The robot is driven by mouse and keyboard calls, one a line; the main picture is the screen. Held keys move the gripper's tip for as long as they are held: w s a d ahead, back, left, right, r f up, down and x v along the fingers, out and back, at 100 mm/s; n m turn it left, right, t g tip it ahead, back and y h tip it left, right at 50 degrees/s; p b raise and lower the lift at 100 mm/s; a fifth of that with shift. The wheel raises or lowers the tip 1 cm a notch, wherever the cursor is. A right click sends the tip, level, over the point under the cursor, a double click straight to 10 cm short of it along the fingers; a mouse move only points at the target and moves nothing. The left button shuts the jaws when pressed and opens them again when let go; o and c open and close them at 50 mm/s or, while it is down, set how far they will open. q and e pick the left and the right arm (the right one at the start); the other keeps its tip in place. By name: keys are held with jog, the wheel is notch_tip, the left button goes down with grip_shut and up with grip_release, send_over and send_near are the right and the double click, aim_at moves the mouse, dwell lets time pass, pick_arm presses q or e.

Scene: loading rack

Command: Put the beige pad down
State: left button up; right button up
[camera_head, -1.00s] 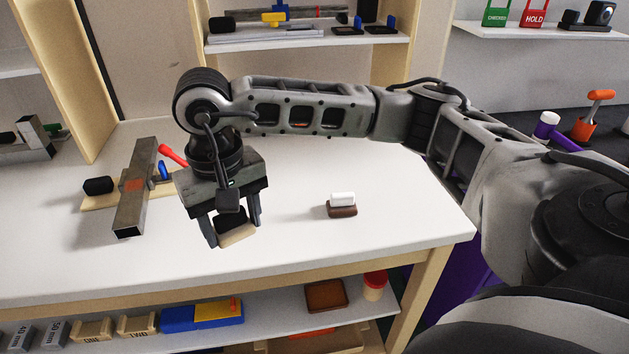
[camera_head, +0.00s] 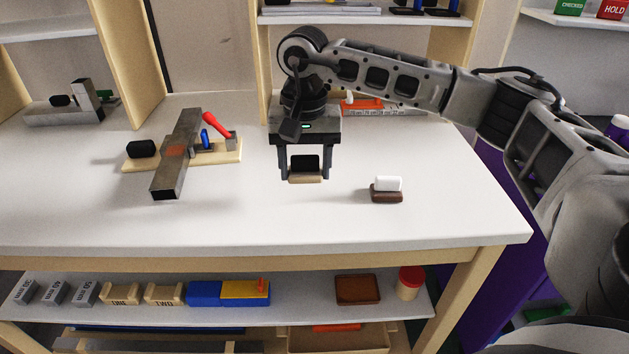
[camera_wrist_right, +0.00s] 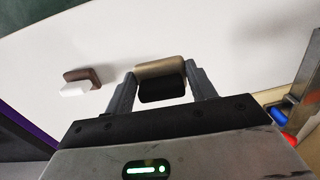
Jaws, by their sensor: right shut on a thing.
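The beige pad (camera_head: 306,180) has a black upper part and sits between the fingers of my right gripper (camera_head: 305,176). The gripper is shut on it, pointing down over the white worktop (camera_head: 250,228). The pad also shows in the right wrist view (camera_wrist_right: 160,68), with a finger against each side. Whether its underside touches the worktop I cannot tell. My left gripper is in neither view.
A brown pad with a white top (camera_head: 387,190) lies to the right of the gripper. A metal bar (camera_head: 176,155) lies across a wooden fixture with a red handle (camera_head: 215,124) on the left. The worktop in front is clear.

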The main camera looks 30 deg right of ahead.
aim_at(315, 198)
jog(key=shift+d+f, duration=0.5)
jog(key=shift+f, duration=0.05)
jog(key=f, duration=0.1)
jog(key=d+f+p, duration=0.1)
jog(key=f, duration=0.1)
jog(key=shift+w+d+f, duration=0.15)
jog(key=shift+f, duration=0.15)
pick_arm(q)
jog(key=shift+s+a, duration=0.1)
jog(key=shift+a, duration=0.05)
pick_arm(e)
jog(key=shift+f, duration=0.5)
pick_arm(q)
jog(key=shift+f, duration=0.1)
pick_arm(e)
jog(key=shift+f, duration=0.1)
jog(key=o, duration=1)
